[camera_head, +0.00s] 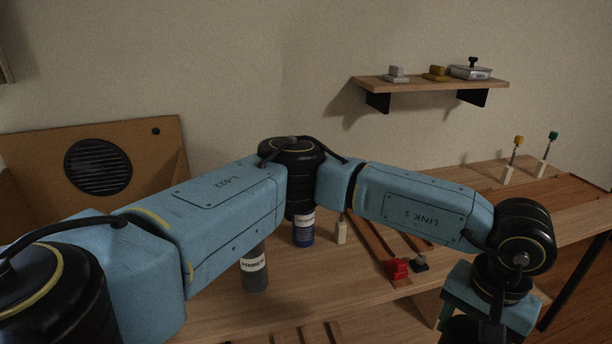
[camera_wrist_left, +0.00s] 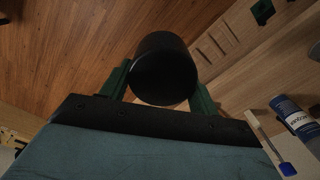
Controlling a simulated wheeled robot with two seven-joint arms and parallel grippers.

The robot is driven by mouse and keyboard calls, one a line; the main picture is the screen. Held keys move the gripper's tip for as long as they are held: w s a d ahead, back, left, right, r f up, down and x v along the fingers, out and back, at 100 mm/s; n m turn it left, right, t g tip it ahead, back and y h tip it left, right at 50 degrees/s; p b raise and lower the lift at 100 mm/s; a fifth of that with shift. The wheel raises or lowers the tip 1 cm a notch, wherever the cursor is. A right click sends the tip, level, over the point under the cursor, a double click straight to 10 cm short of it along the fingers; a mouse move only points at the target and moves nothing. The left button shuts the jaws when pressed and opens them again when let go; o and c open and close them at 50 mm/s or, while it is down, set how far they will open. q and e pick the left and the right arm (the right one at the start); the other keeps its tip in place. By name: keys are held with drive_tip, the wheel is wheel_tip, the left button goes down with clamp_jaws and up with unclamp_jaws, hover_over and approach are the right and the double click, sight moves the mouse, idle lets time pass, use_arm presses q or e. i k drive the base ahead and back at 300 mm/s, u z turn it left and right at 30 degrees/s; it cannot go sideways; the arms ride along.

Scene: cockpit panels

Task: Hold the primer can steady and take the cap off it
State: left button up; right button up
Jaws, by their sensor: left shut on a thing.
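The primer can (camera_head: 255,270) stands upright on the bench in the head view, grey with a white label. My left arm hides its top, so I cannot see whether a cap is on it. My left gripper (camera_wrist_left: 161,88) shows in the left wrist view, its green fingers on either side of a black cylinder (camera_wrist_left: 163,62) that looks like a cap. It is shut on this piece, over the wooden floor beside the bench edge, well right of the can. In the head view only its wrist shows, at the bottom right. My right gripper is not in view.
A blue lacquer can (camera_head: 303,233) stands right of the primer can, beside a pale block (camera_head: 341,230). A red object (camera_head: 397,268) lies near the bench front. Two coloured-tipped sticks (camera_head: 514,158) stand at the back right. A wall shelf (camera_head: 430,85) holds small items.

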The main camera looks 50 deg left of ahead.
sight(252, 266)
drive_tip(key=u, duration=1.55)
drive_tip(key=i, duration=1)
